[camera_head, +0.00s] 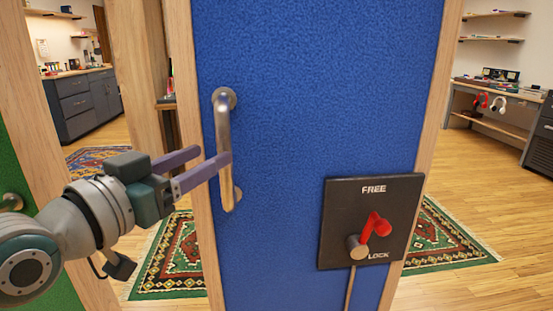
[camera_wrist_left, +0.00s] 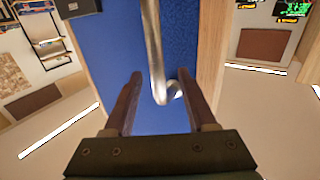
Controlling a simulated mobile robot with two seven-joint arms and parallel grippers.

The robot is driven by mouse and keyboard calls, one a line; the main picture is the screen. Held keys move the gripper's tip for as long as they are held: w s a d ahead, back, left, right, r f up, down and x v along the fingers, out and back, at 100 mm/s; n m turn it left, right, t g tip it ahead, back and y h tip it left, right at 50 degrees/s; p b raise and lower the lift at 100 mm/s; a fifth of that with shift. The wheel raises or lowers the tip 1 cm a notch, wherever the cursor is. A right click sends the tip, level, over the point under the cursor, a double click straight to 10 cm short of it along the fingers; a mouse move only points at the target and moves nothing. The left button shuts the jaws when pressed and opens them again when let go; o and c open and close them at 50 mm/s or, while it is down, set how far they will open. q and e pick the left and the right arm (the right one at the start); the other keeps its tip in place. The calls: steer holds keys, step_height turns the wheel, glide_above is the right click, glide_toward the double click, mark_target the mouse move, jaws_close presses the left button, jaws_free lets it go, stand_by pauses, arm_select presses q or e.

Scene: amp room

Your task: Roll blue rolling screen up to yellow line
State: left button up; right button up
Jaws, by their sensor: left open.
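The blue rolling screen (camera_head: 290,90) stands upright in a light wooden frame before me. A vertical metal handle (camera_head: 223,130) is fixed near its left edge. My left gripper (camera_head: 215,155) is open at the lower half of the handle, one finger overlapping it in the head view. In the left wrist view, the handle (camera_wrist_left: 154,45) lies between the two open fingers (camera_wrist_left: 160,85), with no clear grip on it. A black plate (camera_head: 340,220) marked FREE above and LOCK below carries a red lever (camera_head: 375,226). No yellow line shows. My right gripper is not in view.
Patterned rugs (camera_head: 440,240) lie on the wooden floor behind the screen. Drawers (camera_head: 85,105) stand back left; a desk with headphones (camera_head: 490,103) stands back right.

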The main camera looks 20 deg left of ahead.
arm_select(q)
steer(key=s, duration=0.5)
steer(key=shift+s+a, duration=0.2)
steer(key=s+d+r+m+g+p, duration=0.15)
steer(key=s+d+g+p, duration=0.25)
steer(key=s+g+p, duration=0.4)
steer(key=s+d+r+g+p, duration=0.3)
steer(key=s+d+g+p, duration=0.25)
steer(key=s+p, duration=0.45)
step_height(320, 180, up, 38)
steer(key=a+y+p, duration=0.1)
steer(key=p, duration=3.5)
steer(key=shift+s+f+g+p, duration=0.2)
steer(key=shift+s+g+p, duration=0.1)
steer(key=shift+g+p, duration=0.15)
steer(key=shift+f, duration=0.1)
